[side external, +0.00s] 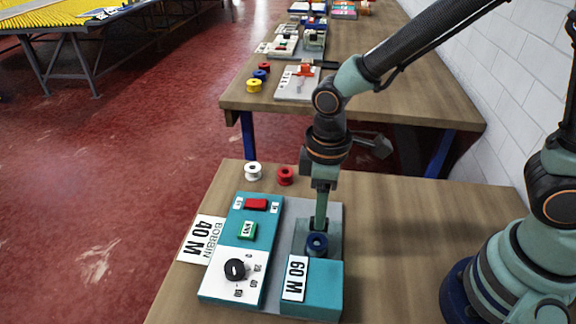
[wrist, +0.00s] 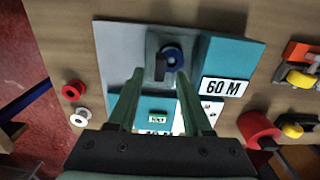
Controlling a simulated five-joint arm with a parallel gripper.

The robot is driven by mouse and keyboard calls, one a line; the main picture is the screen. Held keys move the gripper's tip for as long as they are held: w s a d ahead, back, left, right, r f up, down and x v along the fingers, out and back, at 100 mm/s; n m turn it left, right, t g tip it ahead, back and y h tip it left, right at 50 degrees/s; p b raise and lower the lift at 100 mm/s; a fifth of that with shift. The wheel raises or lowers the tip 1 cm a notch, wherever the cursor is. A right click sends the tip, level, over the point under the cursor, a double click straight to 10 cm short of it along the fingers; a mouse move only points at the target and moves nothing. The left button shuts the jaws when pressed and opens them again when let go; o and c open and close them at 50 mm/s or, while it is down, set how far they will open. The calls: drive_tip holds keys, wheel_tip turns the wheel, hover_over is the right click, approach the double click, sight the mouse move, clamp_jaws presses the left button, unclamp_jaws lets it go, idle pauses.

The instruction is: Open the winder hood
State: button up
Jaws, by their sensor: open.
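The winder has a grey base plate (side external: 334,214), a teal control panel (side external: 228,224) and a teal box marked 60 M (side external: 325,277). The panel carries a red button (side external: 256,204), a green button (side external: 247,231) and a black knob (side external: 236,269). I cannot tell which part is the hood. My gripper (side external: 319,226) points down over the bobbin area. In the wrist view its open fingers (wrist: 160,80) are apart, with a small dark block (wrist: 160,68) ahead between the tips; contact is unclear.
A white bobbin (side external: 253,171) and a red bobbin (side external: 285,176) stand behind the winder. A 40 M card (side external: 201,239) lies at its left. The wooden table (side external: 420,225) is clear to the right. Another table (side external: 350,95) with more parts stands beyond a gap.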

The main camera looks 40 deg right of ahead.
sight(317, 240)
drive_tip(key=shift+f, duration=1.15)
clamp_jaws()
idle(0.6)
